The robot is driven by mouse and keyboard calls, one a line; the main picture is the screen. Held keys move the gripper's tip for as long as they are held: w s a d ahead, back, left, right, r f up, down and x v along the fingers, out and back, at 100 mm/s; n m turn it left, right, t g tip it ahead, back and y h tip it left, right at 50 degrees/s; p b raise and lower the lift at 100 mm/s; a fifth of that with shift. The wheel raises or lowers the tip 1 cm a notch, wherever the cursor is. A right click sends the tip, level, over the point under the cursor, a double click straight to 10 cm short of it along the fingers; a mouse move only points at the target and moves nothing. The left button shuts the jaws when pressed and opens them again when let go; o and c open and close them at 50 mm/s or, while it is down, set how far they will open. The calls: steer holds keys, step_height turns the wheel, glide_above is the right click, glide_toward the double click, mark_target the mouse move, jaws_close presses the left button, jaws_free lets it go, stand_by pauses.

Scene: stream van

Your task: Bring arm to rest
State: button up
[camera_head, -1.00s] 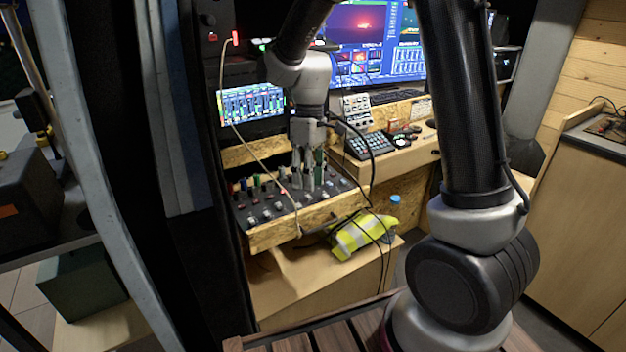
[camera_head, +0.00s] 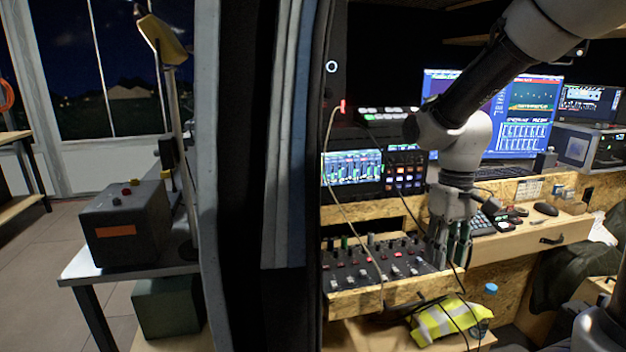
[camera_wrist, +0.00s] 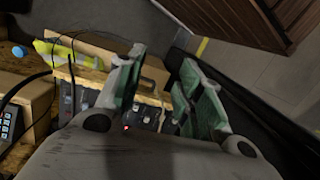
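My gripper (camera_head: 449,256) points down at the right end of a black panel (camera_head: 352,277) with rows of switches and knobs. In the wrist view my gripper (camera_wrist: 155,98) shows two greenish fingers spread apart, with nothing between them. The panel also shows below the fingers in the wrist view (camera_wrist: 103,98). I cannot tell whether a fingertip touches the panel or its wooden edge. My arm reaches in from the upper right in the head view.
A yellow hi-vis vest (camera_head: 447,317) and a blue-capped bottle (camera_head: 490,290) lie below the panel. A thin cable (camera_head: 347,203) hangs across the panel. Monitors (camera_head: 520,115) stand behind. The dark van door post (camera_head: 245,180) is left of the panel. A table (camera_head: 75,270) holds a grey box (camera_head: 127,222).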

steer(key=s+d+r+m+t, duration=0.3)
steer(key=s+d+r+t, duration=0.3)
steer(key=s+d+r, duration=0.3)
steer(key=s+r, duration=0.1)
steer(key=s, duration=0.2)
steer(key=shift+d+r+m, duration=0.2)
steer(key=shift+r+m, duration=0.05)
steer(key=shift+m, duration=0.15)
